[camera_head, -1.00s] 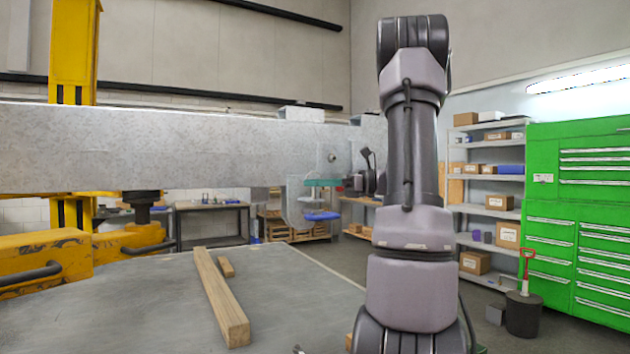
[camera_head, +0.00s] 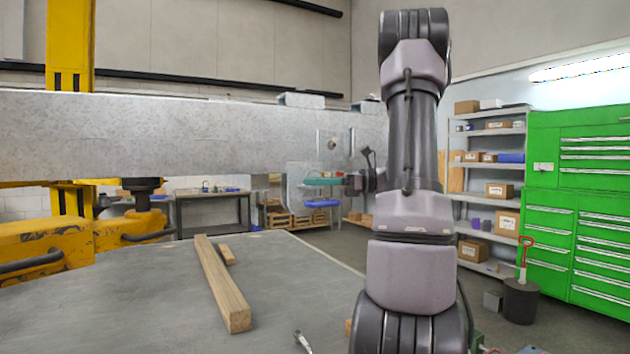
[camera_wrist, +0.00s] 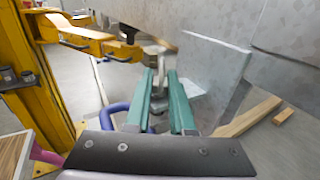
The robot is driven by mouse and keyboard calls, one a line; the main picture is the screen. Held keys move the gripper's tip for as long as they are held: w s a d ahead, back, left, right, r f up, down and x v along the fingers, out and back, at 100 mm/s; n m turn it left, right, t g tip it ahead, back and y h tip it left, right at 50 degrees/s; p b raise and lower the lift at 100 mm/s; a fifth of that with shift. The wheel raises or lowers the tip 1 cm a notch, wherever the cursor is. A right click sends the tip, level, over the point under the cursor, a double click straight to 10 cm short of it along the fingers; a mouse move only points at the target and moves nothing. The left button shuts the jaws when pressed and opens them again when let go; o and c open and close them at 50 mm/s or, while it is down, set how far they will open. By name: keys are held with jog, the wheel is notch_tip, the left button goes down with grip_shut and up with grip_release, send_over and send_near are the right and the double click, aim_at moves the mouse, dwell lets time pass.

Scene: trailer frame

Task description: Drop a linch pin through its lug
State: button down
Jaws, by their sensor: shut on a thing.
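The galvanized beam (camera_head: 200,140) crosses the head view, with a flat metal plate (camera_head: 298,200) hanging below its right end. My gripper (camera_head: 308,182) has teal fingers and is beside that plate, just below the beam. In the wrist view the two teal fingers (camera_wrist: 160,78) are close together, with a small grey metal piece (camera_wrist: 154,52) at their tips, seemingly the linch pin. Its shape is mostly hidden. Grey metal plating (camera_wrist: 208,65) stands just right of the fingertips. I cannot make out the lug's hole or whether the piece touches it.
A grey table (camera_head: 140,310) carries a long wooden bar (camera_head: 222,285) and a short block (camera_head: 227,255). A shiny metal tool (camera_head: 302,341) shows at the bottom edge. A yellow lift post (camera_head: 70,45) stands left. Green cabinets (camera_head: 580,200) and shelves (camera_head: 490,168) are right, with floor between.

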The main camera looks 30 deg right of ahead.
jog(key=c, duration=0.7)
grip_release()
jog(key=v, duration=1.1)
